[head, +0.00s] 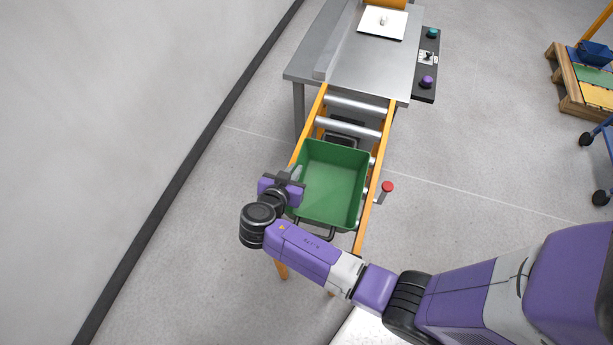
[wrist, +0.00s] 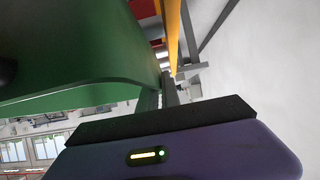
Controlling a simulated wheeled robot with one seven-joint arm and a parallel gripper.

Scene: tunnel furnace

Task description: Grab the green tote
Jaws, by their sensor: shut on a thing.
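The green tote (head: 335,178) is an open, empty bin on the roller conveyor (head: 354,129) with orange side rails. My gripper (head: 294,178) is at the tote's left wall and is shut on it. In the wrist view the tote's green wall (wrist: 80,50) fills the upper left, and the gripper's fingers (wrist: 160,95) meet its edge. The exact contact of the fingertips is partly hidden. A dark handle shows at the tote's near end.
A grey metal table (head: 375,60) with a white plate (head: 382,23) joins the conveyor's far end. A control panel (head: 427,66) is on its right. A red button (head: 387,187) stands right of the conveyor. A wall is at left. A pallet (head: 585,85) is far right.

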